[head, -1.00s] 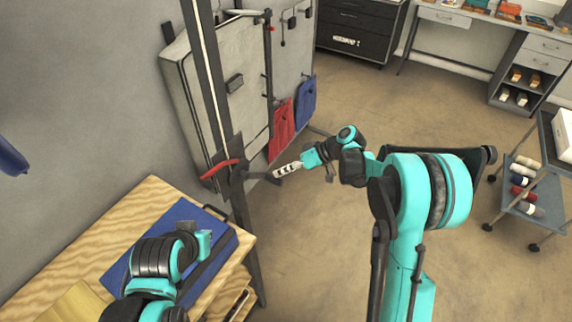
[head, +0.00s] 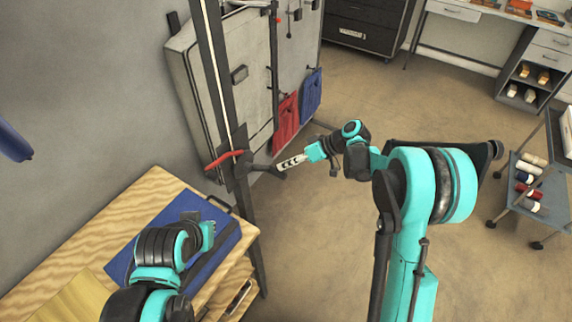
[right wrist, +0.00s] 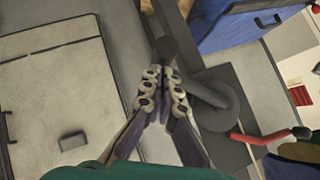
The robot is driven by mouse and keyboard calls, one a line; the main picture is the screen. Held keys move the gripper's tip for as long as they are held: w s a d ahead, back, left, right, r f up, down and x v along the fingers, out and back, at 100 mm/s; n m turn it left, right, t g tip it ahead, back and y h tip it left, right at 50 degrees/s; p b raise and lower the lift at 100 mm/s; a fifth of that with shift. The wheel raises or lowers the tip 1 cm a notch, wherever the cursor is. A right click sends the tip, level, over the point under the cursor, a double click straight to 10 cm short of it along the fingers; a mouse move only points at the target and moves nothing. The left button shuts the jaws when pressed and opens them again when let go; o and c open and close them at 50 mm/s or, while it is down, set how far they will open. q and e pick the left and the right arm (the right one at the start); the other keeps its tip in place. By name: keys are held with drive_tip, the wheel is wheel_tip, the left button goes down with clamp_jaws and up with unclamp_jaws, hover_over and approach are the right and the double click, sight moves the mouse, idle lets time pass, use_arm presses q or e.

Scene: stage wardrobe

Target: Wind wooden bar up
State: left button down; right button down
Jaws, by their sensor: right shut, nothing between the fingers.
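A dark post (head: 220,80) with a pale line along it stands by the wall. A dark winch crank (head: 262,168) sits low on it, beside a red lever (head: 226,158). The crank's round hub and arm (right wrist: 215,100) and the red lever (right wrist: 265,136) also show in the right wrist view. My right gripper (head: 281,164) is shut and empty, its fingertips (right wrist: 163,76) close to the crank's dark knob (right wrist: 166,48); whether they touch is unclear. My left gripper (head: 200,222) is over the blue mat, its fingers hard to make out. I cannot identify the wooden bar.
A wooden table (head: 145,192) with a blue mat (head: 226,236) is at lower left. A grey panel (head: 200,75) and red and blue cloths (head: 286,124) are behind the post. A cart with rolls (head: 535,207) stands at right. The middle floor is clear.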

sight(285, 180)
drive_tip(key=shift+s+f, duration=0.1)
drive_tip(key=shift+f, duration=0.15)
drive_tip(key=shift+s+a+f+m+g+y+b, duration=0.2)
drive_tip(key=shift+f+b, duration=0.15)
drive_tip(key=shift+b, duration=0.25)
drive_tip(key=shift+s+a+f+m+g+y+b, duration=0.1)
drive_tip(key=shift+f+g+y+b, duration=0.1)
drive_tip(key=shift+f+b, duration=0.25)
drive_tip(key=shift+s+a+f+b, duration=0.4)
drive_tip(key=shift+s+f+b, duration=0.45)
drive_tip(key=shift+b, duration=0.35)
drive_tip(key=shift+s+a+f+b, duration=0.25)
drive_tip(key=shift+s+f+b, duration=0.1)
drive_tip(key=shift+s+b, duration=0.1)
drive_tip(key=shift+r, duration=0.1)
